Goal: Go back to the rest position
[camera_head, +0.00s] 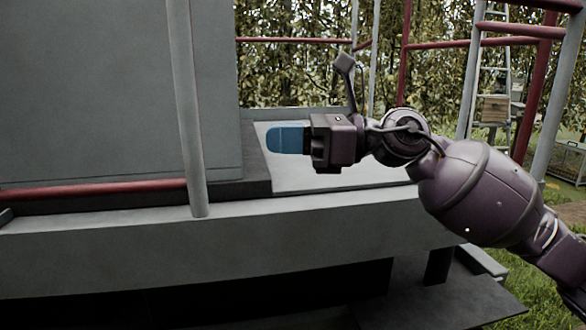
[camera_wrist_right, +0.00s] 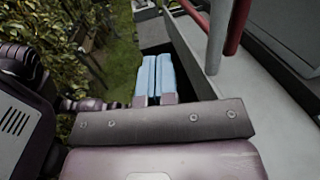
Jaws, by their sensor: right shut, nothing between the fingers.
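My right gripper (camera_head: 286,139) reaches in from the right in the head view, with its blue fingers pointing left. It is above the light grey platform, just right of a grey post. In the right wrist view the two blue fingers (camera_wrist_right: 153,78) lie side by side, shut, with nothing between them. My right arm stretches from the lower right corner of the head view. My left gripper is not in view.
A grey post (camera_head: 187,110) and a big grey panel (camera_head: 100,90) stand left of the gripper. A red rail (camera_head: 100,190) runs low at the left. Red and grey posts, a ladder (camera_head: 493,90) and a wooden crate (camera_head: 493,108) are at the right, with trees and grass beyond.

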